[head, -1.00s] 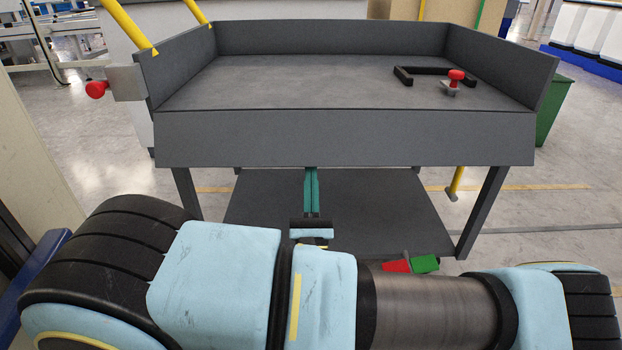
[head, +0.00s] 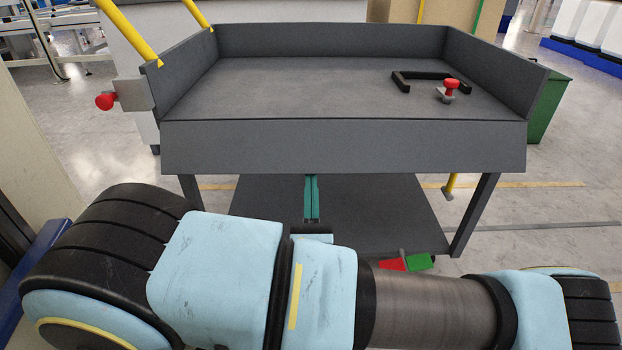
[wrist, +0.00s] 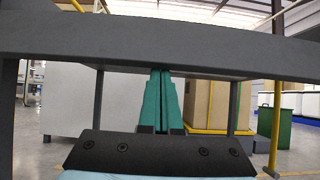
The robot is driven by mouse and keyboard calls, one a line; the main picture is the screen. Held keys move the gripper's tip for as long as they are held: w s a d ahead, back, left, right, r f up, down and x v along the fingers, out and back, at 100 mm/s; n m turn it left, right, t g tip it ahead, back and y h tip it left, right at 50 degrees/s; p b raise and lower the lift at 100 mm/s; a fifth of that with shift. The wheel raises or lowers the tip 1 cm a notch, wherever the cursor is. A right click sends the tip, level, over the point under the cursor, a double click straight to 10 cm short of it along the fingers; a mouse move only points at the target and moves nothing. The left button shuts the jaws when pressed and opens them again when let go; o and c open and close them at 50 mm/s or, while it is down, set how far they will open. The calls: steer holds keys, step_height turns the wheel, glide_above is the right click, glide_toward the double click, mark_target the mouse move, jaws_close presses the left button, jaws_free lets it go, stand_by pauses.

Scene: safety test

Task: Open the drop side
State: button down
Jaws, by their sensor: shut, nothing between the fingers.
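The grey cart's front side panel (head: 343,147), the drop side, hangs down below the front edge of the deck (head: 290,85). A red knob (head: 105,101) on a grey bracket (head: 133,95) sticks out at the left wall's front end. A second red knob (head: 451,83) on a small grey piece is over the deck at right, beside a black U-shaped bar (head: 432,75). My gripper (head: 311,178) has teal fingers, shut and empty, near the panel's lower edge. In the wrist view its fingertips (wrist: 160,72) lie under a grey edge (wrist: 160,43); contact is unclear.
The cart's lower shelf (head: 380,205) is behind and below my gripper. Red (head: 392,264) and green (head: 419,261) pieces are near its front right. A green bin (head: 547,105) stands at right. Floor is open to the right.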

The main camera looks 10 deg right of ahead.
mark_target(311, 162)
steer(key=shift+s+a+r+g+y+p, duration=0.15)
steer(key=shift+s+r+g+p, duration=0.55)
steer(key=shift+p, duration=1.65)
steer(key=shift+s+a+r+g+y+p, duration=0.15)
steer(key=shift+s+r+g+p, duration=0.55)
steer(key=shift+p, duration=1.65)
steer(key=s+r+g+p, duration=0.1)
steer(key=p, duration=0.5)
steer(key=shift+r+g, duration=0.15)
steer(key=shift+g, duration=0.15)
steer(key=shift+s, duration=0.1)
